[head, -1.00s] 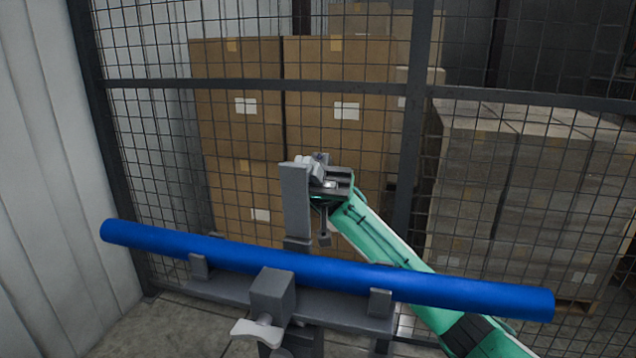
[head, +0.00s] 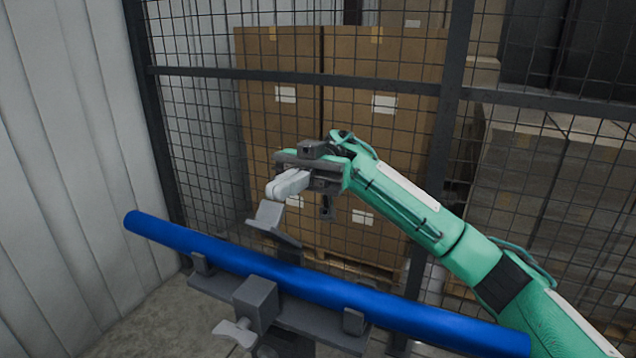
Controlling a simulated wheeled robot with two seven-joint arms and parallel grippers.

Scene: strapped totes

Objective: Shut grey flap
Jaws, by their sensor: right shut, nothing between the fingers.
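The grey flap (head: 267,214) stands at the far side of the blue pipe (head: 320,290), near the middle of the grey holder. It is tilted, neither upright nor lying flat on the pipe. The pipe lies in the holder's cradle. My right gripper (head: 274,191) is shut and empty, with its pale fingers just above the flap's raised end. I cannot tell whether they touch it. My left gripper is not in view.
The grey holder (head: 282,317) has a clamp block with a pale wing knob (head: 233,333) at its front. A wire mesh fence (head: 200,140) stands behind, with stacked cardboard boxes (head: 290,130) beyond it. A corrugated wall (head: 70,150) is at the left.

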